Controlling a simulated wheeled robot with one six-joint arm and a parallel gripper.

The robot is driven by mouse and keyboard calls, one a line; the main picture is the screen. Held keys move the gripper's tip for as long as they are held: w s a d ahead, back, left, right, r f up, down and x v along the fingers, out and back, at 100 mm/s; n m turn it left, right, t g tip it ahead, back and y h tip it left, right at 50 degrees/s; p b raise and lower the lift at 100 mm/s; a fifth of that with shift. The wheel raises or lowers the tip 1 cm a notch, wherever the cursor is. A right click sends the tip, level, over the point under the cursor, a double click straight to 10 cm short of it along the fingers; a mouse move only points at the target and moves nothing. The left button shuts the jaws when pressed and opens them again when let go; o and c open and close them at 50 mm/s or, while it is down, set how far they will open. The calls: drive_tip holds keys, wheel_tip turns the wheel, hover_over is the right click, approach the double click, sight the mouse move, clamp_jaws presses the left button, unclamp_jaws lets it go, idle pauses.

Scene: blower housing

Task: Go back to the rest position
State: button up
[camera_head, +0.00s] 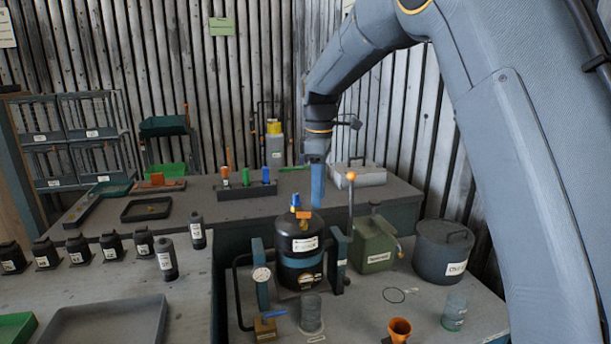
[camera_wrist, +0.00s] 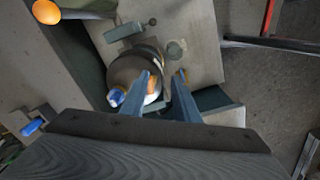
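My gripper (camera_head: 317,204) hangs fingers-down above and slightly right of the black labelled blower housing (camera_head: 300,258) in the head view. In the wrist view, the two blue fingers (camera_wrist: 169,80) stand apart with an empty gap between them. The dark round housing (camera_wrist: 128,69) lies below and to the left of that gap. A blue and orange fitting (camera_head: 298,206) sits on top of the housing. The fingers overlap part of the housing in the wrist view, so that side is partly hidden.
An orange ball-topped post (camera_head: 351,178), a green can (camera_head: 373,246) and a grey lidded pot (camera_head: 443,250) stand right of the housing. A pressure gauge (camera_head: 261,275) is at its left. Several black bottles stand on the left table. Open space surrounds the raised arm.

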drive_tip(key=s+d+f+m, duration=0.5)
drive_tip(key=s, duration=0.5)
drive_tip(key=s+d+f+m, duration=0.5)
drive_tip(key=s+d, duration=0.1)
drive_tip(key=s, duration=0.3)
drive_tip(key=s+d+f+m, duration=0.4)
drive_tip(key=s+d+m, duration=0.1)
drive_tip(key=s, duration=0.5)
drive_tip(key=shift+s+d+f+m+t, duration=0.3)
drive_tip(key=shift+f+t, duration=0.1)
